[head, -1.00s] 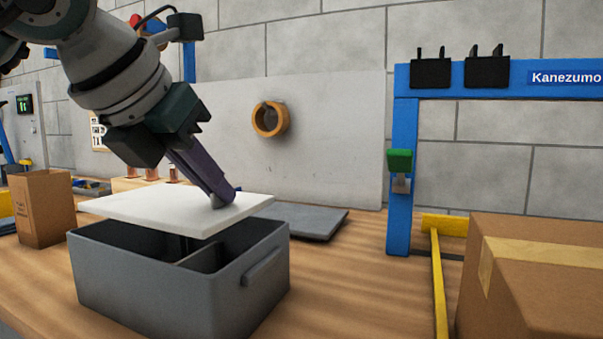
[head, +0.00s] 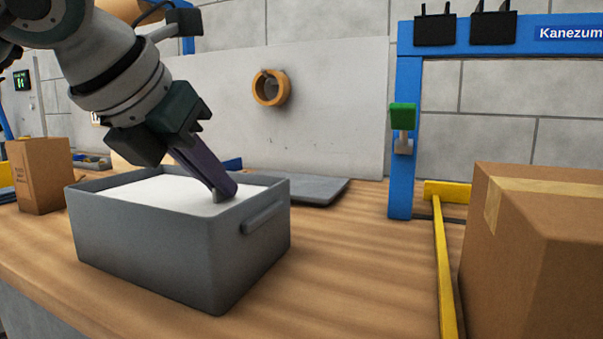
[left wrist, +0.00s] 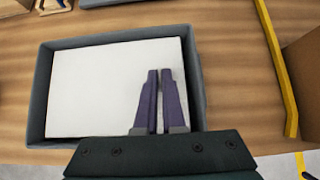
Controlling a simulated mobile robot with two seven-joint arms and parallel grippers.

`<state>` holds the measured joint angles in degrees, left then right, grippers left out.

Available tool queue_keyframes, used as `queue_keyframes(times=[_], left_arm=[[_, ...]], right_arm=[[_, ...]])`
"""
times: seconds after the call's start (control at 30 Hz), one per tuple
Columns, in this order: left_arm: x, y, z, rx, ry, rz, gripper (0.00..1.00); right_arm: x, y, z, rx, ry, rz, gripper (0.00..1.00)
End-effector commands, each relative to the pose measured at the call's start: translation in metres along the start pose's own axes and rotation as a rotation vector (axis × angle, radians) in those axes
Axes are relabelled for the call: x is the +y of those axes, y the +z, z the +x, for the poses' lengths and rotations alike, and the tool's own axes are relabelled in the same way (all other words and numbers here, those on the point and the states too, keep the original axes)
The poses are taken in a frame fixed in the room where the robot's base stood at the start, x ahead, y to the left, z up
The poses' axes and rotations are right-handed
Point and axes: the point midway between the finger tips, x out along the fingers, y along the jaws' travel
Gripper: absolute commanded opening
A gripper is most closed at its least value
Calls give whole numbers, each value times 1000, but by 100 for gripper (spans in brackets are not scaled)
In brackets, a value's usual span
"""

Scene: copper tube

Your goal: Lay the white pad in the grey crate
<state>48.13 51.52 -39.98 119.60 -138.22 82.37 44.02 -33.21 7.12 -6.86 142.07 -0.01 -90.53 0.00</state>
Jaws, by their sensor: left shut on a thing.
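The grey crate (head: 170,249) stands on the wooden bench at the left of the head view. The white pad (head: 180,190) lies flat inside the crate, just below its rim, and fills most of the opening. In the left wrist view the pad (left wrist: 95,90) sits within the crate walls (left wrist: 37,95), with a dark gap along its right side. My left gripper (head: 222,192) reaches down from the upper left and is shut on the pad near its right edge. The fingers (left wrist: 157,125) also show in the left wrist view. What lies under the pad is hidden. My right gripper is not in view.
A flat grey panel (head: 312,191) lies behind the crate. A large cardboard box (head: 540,260) stands at the right beside a yellow rail (head: 444,270) and a blue frame (head: 404,150). A small brown box (head: 40,175) is at the left. Bench to the crate's right is clear.

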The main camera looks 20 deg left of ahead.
Motion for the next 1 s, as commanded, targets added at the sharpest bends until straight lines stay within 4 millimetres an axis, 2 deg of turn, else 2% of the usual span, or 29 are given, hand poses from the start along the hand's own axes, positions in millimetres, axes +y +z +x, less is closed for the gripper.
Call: queue_keyframes(times=[1.0], left_arm=[[0,-1,1,-1,0,0,0]], right_arm=[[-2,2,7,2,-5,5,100]])
